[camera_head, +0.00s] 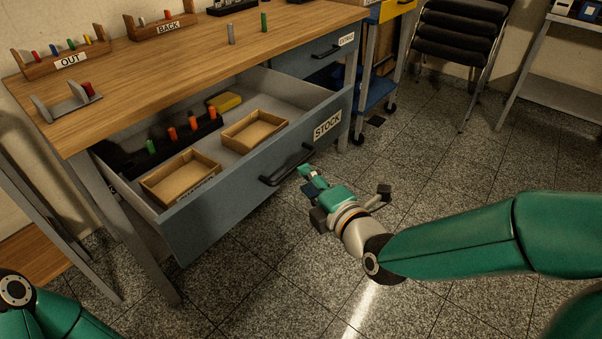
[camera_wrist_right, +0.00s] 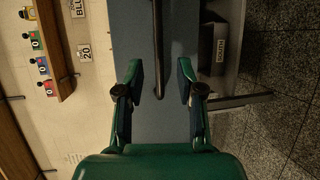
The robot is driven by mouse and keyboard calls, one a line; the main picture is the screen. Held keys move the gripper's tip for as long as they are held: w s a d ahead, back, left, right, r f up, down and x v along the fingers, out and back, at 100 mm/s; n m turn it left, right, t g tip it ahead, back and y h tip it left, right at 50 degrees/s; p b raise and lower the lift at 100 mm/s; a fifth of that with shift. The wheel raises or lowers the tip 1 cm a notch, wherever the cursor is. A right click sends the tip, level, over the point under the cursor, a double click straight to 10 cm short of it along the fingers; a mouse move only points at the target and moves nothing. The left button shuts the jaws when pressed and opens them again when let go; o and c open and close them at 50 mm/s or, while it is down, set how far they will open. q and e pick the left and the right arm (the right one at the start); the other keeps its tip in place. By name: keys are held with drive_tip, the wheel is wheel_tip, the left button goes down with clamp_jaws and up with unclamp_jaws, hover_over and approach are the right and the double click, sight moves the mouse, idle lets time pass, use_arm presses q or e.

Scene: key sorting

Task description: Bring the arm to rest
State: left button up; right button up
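My right gripper (camera_head: 312,182) is over the floor just in front of the open STOCK drawer (camera_head: 245,180). The dark drawer handle (camera_head: 287,166) is just beyond the fingertips; in the wrist view the handle (camera_wrist_right: 157,45) lines up with the gap. The gripper looks apart from the handle, but the exact distance is unclear. Of my left arm only a green link shows at the lower left; its gripper is out of view.
The workbench (camera_head: 200,52) carries the OUT rack (camera_head: 62,62) and BACK rack (camera_head: 162,27). The drawer holds two cardboard trays, one of them here (camera_head: 255,131), a dark rack with coloured keys, and a yellow item (camera_head: 224,102). A black chair (camera_head: 462,40) stands behind. Floor is clear at right.

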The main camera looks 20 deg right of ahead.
drive_tip(key=shift+s+d, duration=0.1)
drive_tip(key=shift+s, duration=0.3)
